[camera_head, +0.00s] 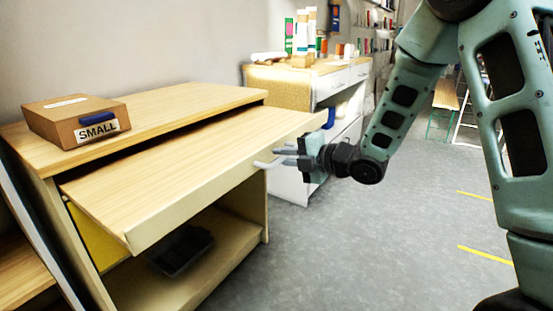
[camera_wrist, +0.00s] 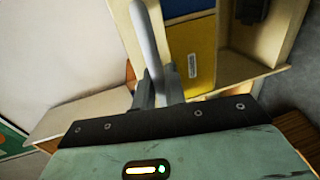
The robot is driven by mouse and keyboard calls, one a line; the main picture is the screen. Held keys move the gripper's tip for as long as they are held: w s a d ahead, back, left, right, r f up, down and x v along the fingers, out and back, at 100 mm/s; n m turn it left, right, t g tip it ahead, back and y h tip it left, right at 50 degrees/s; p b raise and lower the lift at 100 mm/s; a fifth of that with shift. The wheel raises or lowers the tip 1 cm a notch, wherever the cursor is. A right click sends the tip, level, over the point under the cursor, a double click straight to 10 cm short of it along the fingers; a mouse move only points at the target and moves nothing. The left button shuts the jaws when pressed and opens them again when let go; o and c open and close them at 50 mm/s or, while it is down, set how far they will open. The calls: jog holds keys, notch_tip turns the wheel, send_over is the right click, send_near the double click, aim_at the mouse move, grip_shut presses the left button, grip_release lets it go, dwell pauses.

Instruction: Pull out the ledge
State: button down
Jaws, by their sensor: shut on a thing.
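The ledge (camera_head: 190,175) is a light wooden pull-out board under the top of the wooden desk (camera_head: 190,98). It juts well out from the desk toward the right front. A pale handle (camera_head: 268,164) sits on its front edge near the right end. My gripper (camera_head: 290,158) is at that handle, with its fingers shut on it. In the wrist view the handle (camera_wrist: 148,35) runs as a grey bar down between the fingers (camera_wrist: 157,92). The exact contact is partly hidden by the fingers.
A cardboard box labelled SMALL (camera_head: 75,120) sits on the desk top. A dark tray (camera_head: 180,250) lies on the lower shelf. A white cabinet (camera_head: 335,105) with bottles and boxes on top stands behind. The grey floor (camera_head: 370,235) to the right is clear.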

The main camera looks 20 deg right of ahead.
jog(key=shift+s+d, duration=0.3)
jog(key=shift+s, duration=0.1)
jog(key=c, duration=1.5)
grip_release()
jog(key=b+v, duration=0.4)
jog(key=v, duration=1.3)
jog(key=shift+s+d+b, duration=0.1)
jog(key=shift+s+b, duration=0.05)
jog(key=shift+b, duration=0.15)
